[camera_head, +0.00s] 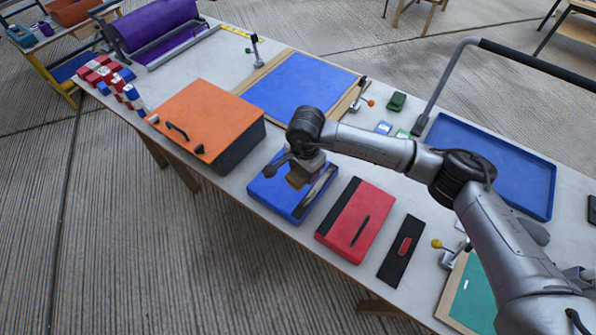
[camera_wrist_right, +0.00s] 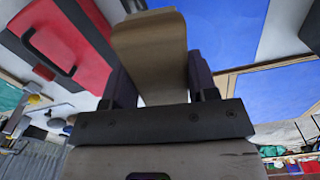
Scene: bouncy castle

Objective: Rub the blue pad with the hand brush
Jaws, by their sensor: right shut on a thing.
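My right gripper (camera_head: 304,168) is shut on the hand brush (camera_head: 299,180), a tan wooden block. The brush fills the foreground of the right wrist view (camera_wrist_right: 150,50) between dark fingers. It is over the blue pad (camera_head: 263,188), a flat blue block near the table's front edge. A dark elongated patch shows on the pad's right part, beside the brush. The pad's blue top also shows behind the brush in the wrist view (camera_wrist_right: 222,25). The brush's underside is hidden, so I cannot tell whether it touches the pad. My left gripper is not in view.
An orange-topped box (camera_head: 205,112) stands left of the pad and a red case (camera_head: 368,212) right of it. A wood-framed blue panel (camera_head: 300,84) lies behind. A black strip (camera_head: 402,250) and a blue tray (camera_head: 490,155) with a tall handle are farther right.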

